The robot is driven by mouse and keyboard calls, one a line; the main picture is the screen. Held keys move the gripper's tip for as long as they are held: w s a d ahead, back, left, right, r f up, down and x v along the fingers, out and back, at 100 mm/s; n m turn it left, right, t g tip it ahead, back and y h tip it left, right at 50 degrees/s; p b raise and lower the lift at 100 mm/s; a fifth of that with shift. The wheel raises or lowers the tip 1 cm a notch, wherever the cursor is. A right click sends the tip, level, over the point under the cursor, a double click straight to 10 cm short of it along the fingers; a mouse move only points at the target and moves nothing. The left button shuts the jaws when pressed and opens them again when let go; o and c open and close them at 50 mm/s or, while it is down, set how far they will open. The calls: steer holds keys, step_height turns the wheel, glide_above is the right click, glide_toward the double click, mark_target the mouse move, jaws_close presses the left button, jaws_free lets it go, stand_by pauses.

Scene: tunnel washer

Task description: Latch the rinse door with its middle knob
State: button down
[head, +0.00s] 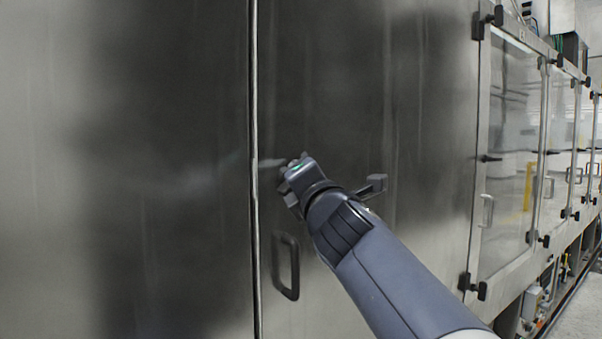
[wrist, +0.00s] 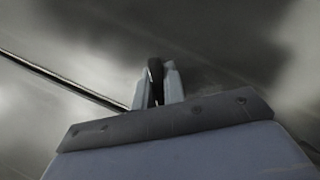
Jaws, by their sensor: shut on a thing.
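The rinse door appears to be the stainless steel door (head: 340,80) right of the narrow vertical seam, with a dark pull handle (head: 287,266) low near that edge. It looks flush with the panel beside it. My gripper (head: 287,172) is at the door's left edge, just right of the seam and above the handle. In the wrist view its two grey fingers (wrist: 158,88) are shut on a dark knob (wrist: 155,70) between them. In the head view the gripper hides the knob, so its turn relative to the seam is unclear.
A plain steel panel (head: 120,150) lies left of the seam. At right a row of framed glass doors (head: 510,150) runs back, with dark knobs such as the lower one (head: 472,287). Floor (head: 580,310) shows at the lower right corner.

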steer(key=shift+f+m+h, duration=0.15)
steer(key=shift+m+h, duration=0.15)
steer(key=shift+m, duration=0.3)
steer(key=m+g+p, duration=0.1)
steer(key=m+p, duration=0.1)
steer(key=m, duration=0.1)
steer(key=shift+w+h, duration=0.1)
steer(key=shift+h, duration=0.3)
steer(key=shift+d+f+m+g+h+p, duration=0.1)
steer(key=shift+m+g+p, duration=0.15)
steer(key=shift+m+p, duration=0.35)
steer(key=shift+a+f+m+g+h+p, duration=0.1)
steer(key=shift+m+g+p, duration=0.1)
steer(key=shift+m+p, duration=0.35)
steer(key=shift+d+f+m+g+h+p, duration=0.1)
steer(key=shift+m+g+p, duration=0.2)
steer(key=shift+m, duration=0.45)
steer(key=c, duration=1.5)
jaws_free()
